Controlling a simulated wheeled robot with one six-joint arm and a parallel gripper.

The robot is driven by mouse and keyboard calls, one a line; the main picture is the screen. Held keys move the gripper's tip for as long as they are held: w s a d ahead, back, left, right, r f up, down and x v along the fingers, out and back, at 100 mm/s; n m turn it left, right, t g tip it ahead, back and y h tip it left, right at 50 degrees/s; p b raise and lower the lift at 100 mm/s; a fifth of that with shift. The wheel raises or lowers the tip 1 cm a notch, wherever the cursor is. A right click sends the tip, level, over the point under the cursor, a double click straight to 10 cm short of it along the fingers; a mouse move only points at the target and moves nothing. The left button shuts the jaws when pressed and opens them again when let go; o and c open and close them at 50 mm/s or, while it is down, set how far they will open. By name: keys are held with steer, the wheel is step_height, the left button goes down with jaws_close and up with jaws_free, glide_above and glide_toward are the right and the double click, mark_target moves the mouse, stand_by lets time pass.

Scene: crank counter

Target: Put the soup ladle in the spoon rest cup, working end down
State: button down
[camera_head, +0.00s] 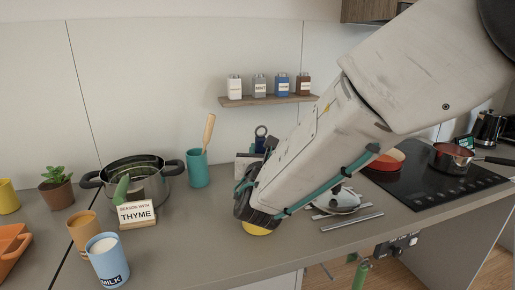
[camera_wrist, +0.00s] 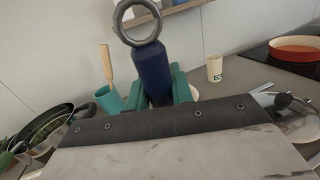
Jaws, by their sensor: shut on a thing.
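In the wrist view, my gripper (camera_wrist: 163,92) has its teal fingers shut on a dark blue handle topped by a grey ring, which I take for the soup ladle (camera_wrist: 150,62). The ladle's ring end also shows upright just past my gripper in the head view (camera_head: 260,138). Its working end is hidden behind my gripper. The teal cup that looks like the spoon rest cup (camera_head: 198,170) stands left of my gripper, apart from the ladle. A wooden-handled utensil leans in it. In the wrist view the cup (camera_wrist: 108,98) is left of the ladle.
A pot (camera_head: 133,180), a THYME sign (camera_head: 136,213), an orange-tan cup (camera_head: 82,232) and a blue MILK cup (camera_head: 107,260) stand to the left. A yellow item (camera_head: 257,229) shows under my gripper. A spice shelf (camera_head: 268,100) hangs behind. A hob (camera_head: 430,178) is right.

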steer(key=c, duration=1.1)
jaws_free()
steer(key=shift+c, duration=0.2)
steer(key=shift+s, duration=0.1)
steer(key=s, duration=0.7)
steer(key=shift+s+f, duration=0.3)
steer(key=shift+a, duration=0.1)
